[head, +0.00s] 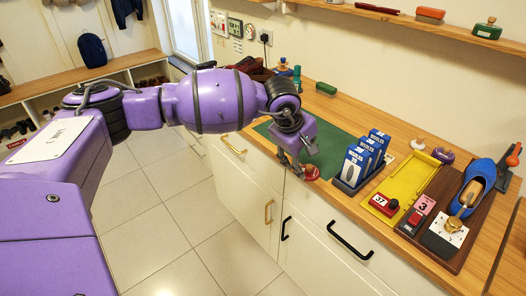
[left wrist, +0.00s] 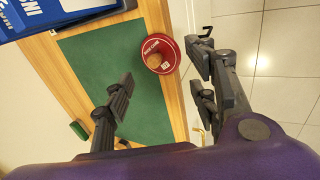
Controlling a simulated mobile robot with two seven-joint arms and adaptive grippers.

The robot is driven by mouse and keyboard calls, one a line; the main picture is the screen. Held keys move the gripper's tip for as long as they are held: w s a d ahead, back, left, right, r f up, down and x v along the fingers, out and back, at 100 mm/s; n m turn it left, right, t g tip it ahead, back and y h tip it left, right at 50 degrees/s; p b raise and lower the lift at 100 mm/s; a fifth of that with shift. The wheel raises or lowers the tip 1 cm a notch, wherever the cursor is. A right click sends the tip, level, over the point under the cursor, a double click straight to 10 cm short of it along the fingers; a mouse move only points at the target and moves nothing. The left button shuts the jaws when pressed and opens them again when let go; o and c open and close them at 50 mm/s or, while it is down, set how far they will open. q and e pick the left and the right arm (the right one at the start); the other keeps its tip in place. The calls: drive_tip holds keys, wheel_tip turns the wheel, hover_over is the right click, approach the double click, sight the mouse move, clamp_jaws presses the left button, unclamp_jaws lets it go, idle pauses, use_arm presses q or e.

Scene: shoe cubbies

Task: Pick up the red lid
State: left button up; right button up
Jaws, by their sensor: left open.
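The red lid (head: 311,172) is a round disc with a wooden knob and pale lettering. It lies at the front edge of the wooden counter, beside the green mat (head: 335,148). In the left wrist view the lid (left wrist: 170,49) shows between and beyond the two fingers. My left gripper (head: 297,164) points down at the counter edge, close to the lid. Whether a finger touches the lid is not clear. My right gripper is not in view.
Blue boxes (head: 364,156) stand in a holder just right of the lid. Farther right are a yellow tray (head: 404,184) and a brown board (head: 447,190) with a blue shoe (head: 479,176). A green object (head: 326,89) lies behind the mat. Drawers with handles are below the edge.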

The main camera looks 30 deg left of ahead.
sight(307, 169)
use_arm(q)
drive_tip(key=x, duration=0.5)
drive_tip(key=shift+w+f, duration=0.1)
drive_tip(key=shift+f, duration=0.2)
drive_tip(key=shift+c, duration=0.3)
drive_tip(key=shift+r, duration=0.1)
drive_tip(key=c, duration=0.7)
